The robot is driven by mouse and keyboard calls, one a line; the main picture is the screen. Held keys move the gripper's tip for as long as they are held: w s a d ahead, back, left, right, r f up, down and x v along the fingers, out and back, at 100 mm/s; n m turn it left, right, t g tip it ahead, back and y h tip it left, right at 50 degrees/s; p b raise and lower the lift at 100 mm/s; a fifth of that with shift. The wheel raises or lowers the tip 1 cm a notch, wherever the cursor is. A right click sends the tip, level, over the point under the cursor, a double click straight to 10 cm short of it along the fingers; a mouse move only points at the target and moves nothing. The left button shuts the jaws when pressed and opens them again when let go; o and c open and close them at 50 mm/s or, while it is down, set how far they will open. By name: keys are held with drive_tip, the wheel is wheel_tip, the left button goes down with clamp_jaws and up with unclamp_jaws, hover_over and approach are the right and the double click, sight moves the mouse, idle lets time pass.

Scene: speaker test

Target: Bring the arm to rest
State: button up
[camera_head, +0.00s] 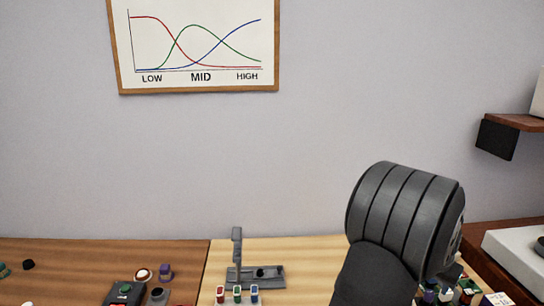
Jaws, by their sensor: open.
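A dark grey, ribbed link of my own arm rises at the lower right of the head view, in front of the table and the wall. My gripper is not in this view, so its jaws and anything near them cannot be seen. The link hides part of the light wooden table top (313,257).
A grey fixture (238,262) with an upright post stands on the table, with small red, green and blue-marked items before it. A dark box (124,293) and small round parts lie left. Small items crowd right of my arm. A shelf (515,122) juts from the right.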

drive_tip(key=s+d+r, duration=0.2)
drive_tip(key=s+r, duration=0.5)
drive_tip(key=s, duration=0.4)
drive_tip(key=w+a+f, duration=0.5)
drive_tip(key=w+f, duration=0.1)
drive_tip(key=w, duration=0.3)
drive_tip(key=w+a+f+n, duration=0.1)
drive_tip(key=w+a+f, duration=0.4)
drive_tip(key=w, duration=0.4)
drive_tip(key=w+a+f+n, duration=0.1)
drive_tip(key=w+a+f, duration=0.4)
drive_tip(key=w, duration=0.5)
drive_tip(key=shift+a+f+t+y, duration=0.15)
drive_tip(key=shift+f+y, duration=0.05)
drive_tip(key=shift+f, duration=0.25)
drive_tip(key=shift+a+f+t+y, duration=0.1)
drive_tip(key=shift+f+t+y, duration=0.1)
drive_tip(key=shift+f, duration=0.25)
drive_tip(key=shift+s, duration=0.1)
drive_tip(key=s+d+r, duration=0.5)
drive_tip(key=s, duration=0.3)
drive_tip(key=s+d+r, duration=0.5)
drive_tip(key=s, duration=0.3)
drive_tip(key=shift+d+r+m, duration=0.25)
drive_tip(key=shift+r+m, duration=0.05)
drive_tip(key=shift+r, duration=0.1)
